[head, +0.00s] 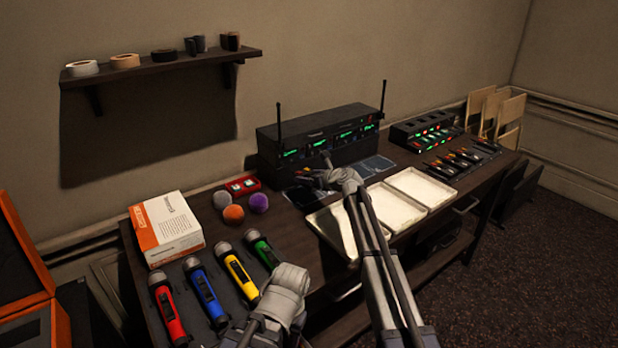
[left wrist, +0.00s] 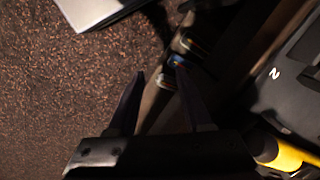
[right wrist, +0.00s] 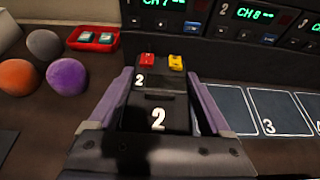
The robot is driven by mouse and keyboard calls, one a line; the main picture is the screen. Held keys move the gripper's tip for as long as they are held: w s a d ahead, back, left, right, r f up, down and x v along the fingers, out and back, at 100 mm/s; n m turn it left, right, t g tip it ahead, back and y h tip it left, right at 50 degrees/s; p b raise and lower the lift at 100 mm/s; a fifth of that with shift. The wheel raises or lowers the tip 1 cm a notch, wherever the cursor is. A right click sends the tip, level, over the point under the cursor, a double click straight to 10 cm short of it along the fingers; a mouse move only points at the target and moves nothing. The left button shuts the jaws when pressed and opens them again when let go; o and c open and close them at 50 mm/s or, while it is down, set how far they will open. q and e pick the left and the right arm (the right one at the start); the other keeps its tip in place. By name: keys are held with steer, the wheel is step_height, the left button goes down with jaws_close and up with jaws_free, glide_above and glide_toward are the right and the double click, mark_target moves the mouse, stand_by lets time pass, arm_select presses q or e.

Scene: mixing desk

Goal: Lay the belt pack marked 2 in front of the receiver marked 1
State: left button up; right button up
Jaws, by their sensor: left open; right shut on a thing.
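My right gripper (head: 318,178) reaches over the desk in front of the black receiver rack. In the right wrist view, the right gripper (right wrist: 165,105) is shut on the black belt pack marked 2 (right wrist: 158,117), which has a red and a yellow part on its far end. A receiver with a green display (right wrist: 160,22) is directly beyond the pack; its number is hidden or unreadable. The receiver showing CH 8 (right wrist: 255,17) is to its right. I cannot tell whether the pack touches the surface. My left gripper (left wrist: 162,92) is open and empty near the desk's front edge.
Dark numbered squares (right wrist: 277,107) lie bare to the pack's right. Foam balls (head: 233,213) and a red tray (head: 243,186) are to its left. White trays (head: 420,188) line the front edge. Several coloured microphones (head: 205,291) and an orange-white box (head: 166,227) are at left.

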mark_target(309, 200)
steer(key=shift+f+b, duration=2.9)
steer(key=shift+f, duration=0.2)
steer(key=shift+f+b, duration=0.5)
steer(key=shift+b, duration=0.05)
steer(key=o, duration=1.3)
steer(key=shift+s, duration=0.1)
steer(key=shift+p+v, duration=1.4)
steer(key=shift+v, duration=2.05)
